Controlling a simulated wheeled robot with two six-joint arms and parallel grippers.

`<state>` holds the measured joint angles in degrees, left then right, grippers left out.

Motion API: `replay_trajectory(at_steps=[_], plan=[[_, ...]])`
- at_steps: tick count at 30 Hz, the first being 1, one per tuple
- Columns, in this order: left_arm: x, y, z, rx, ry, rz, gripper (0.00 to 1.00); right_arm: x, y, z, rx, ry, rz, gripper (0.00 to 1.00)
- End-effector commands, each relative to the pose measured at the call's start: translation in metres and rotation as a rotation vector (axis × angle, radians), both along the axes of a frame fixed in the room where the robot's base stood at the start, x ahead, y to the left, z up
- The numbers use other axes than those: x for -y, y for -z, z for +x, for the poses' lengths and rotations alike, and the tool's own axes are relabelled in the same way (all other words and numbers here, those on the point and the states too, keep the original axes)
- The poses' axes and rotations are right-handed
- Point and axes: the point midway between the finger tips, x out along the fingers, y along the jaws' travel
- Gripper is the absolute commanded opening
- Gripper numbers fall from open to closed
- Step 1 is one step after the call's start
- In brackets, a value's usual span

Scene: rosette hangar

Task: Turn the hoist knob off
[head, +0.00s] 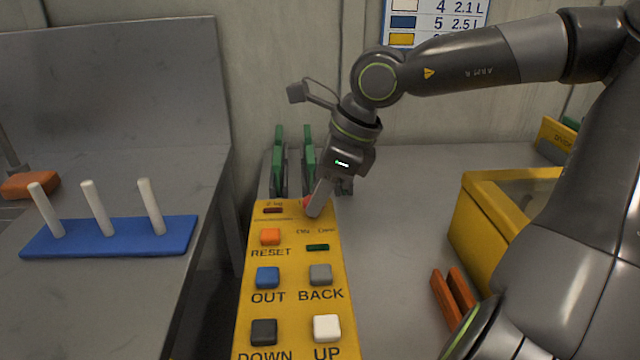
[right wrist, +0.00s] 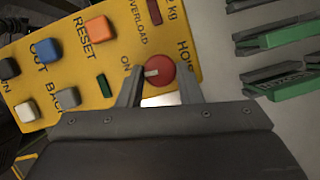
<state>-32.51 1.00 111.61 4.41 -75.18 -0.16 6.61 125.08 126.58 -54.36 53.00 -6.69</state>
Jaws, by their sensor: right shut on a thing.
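The hoist knob (right wrist: 162,66) is a round red knob on the yellow control panel (right wrist: 120,20). In the right wrist view its pale pointer mark faces left, toward the label that reads ON. In the head view only a sliver of the red knob (head: 306,202) shows beside my finger. My right gripper (head: 314,208) reaches down to the panel's far end. In the right wrist view the fingertips of my right gripper (right wrist: 160,78) stand on either side of the knob, shut on it. My left gripper is not in view.
RESET (head: 270,237), OUT (head: 267,278), BACK (head: 320,274), DOWN (head: 263,332) and UP (head: 326,328) buttons lie nearer on the panel. Green-topped holders (head: 279,165) stand behind it. A blue peg base (head: 110,238) is at left, a yellow box (head: 490,225) at right.

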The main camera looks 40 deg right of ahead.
Motion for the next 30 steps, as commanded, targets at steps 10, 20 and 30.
replay_trajectory(at_steps=[10, 20, 30], plan=[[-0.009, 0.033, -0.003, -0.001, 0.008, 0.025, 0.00, 0.003, 0.000, 0.003, -0.002, -0.303, -0.001, 0.09], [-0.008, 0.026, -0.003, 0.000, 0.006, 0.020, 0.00, 0.004, 0.001, 0.005, -0.002, -0.520, -0.002, 0.09], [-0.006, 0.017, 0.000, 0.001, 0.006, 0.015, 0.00, 0.004, 0.000, 0.005, 0.000, -0.617, -0.002, 0.09]])
